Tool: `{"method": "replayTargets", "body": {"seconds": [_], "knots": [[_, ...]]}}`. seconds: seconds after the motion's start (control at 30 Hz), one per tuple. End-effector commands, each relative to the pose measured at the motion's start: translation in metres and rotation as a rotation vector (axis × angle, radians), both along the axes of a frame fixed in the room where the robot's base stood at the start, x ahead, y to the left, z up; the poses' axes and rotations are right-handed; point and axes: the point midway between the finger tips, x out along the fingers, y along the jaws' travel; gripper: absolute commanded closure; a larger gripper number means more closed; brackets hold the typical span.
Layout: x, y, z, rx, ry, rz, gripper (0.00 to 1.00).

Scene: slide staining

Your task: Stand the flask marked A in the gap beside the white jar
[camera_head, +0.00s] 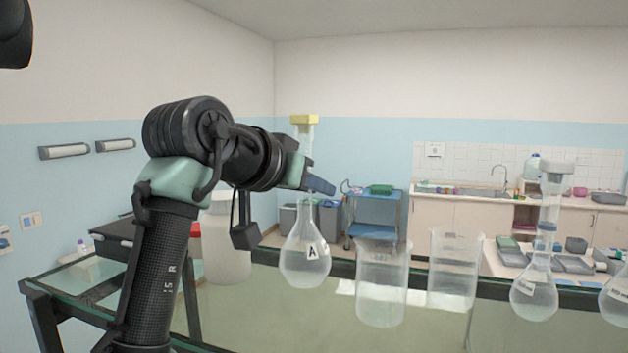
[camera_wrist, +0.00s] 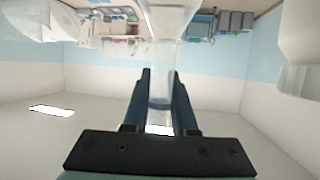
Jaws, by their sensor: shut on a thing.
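The flask marked A (camera_head: 306,258) is clear glass with a round body, long neck and yellow stopper. My gripper (camera_head: 318,186) is shut on its neck, and the flask hangs upright. In the head view it appears between the white jar (camera_head: 228,255) and a clear beaker (camera_head: 383,290). I cannot tell whether its base touches the glass table. The white jar is partly hidden behind my arm. In the wrist view, the flask's neck (camera_wrist: 162,60) runs between my gripper's fingers (camera_wrist: 160,95), and the white jar (camera_wrist: 298,45) is at the right edge.
A second beaker (camera_head: 454,275) stands right of the first. A flask with a white stopper (camera_head: 535,295) and another flask (camera_head: 617,300) stand farther right. The glass table (camera_head: 290,325) is clear in front. A blue cart (camera_head: 375,215) and sink counter (camera_head: 470,205) are behind.

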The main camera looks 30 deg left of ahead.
Motion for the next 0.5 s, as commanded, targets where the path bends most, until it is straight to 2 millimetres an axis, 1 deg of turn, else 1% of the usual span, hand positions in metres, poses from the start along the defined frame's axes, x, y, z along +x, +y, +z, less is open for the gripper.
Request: {"method": "replayTargets", "body": {"seconds": [0.23,0.33,0.37,0.5], "knots": [[-0.0001,-0.0001,0.0000,0.001,-0.002,0.000,1.00],[0.0001,-0.0002,-0.0035,0.000,-0.002,0.000,1.00],[0.0001,-0.0001,-0.0039,0.000,-0.001,0.000,0.73],[0.0001,-0.0001,-0.0030,0.000,-0.001,0.000,0.48]]}}
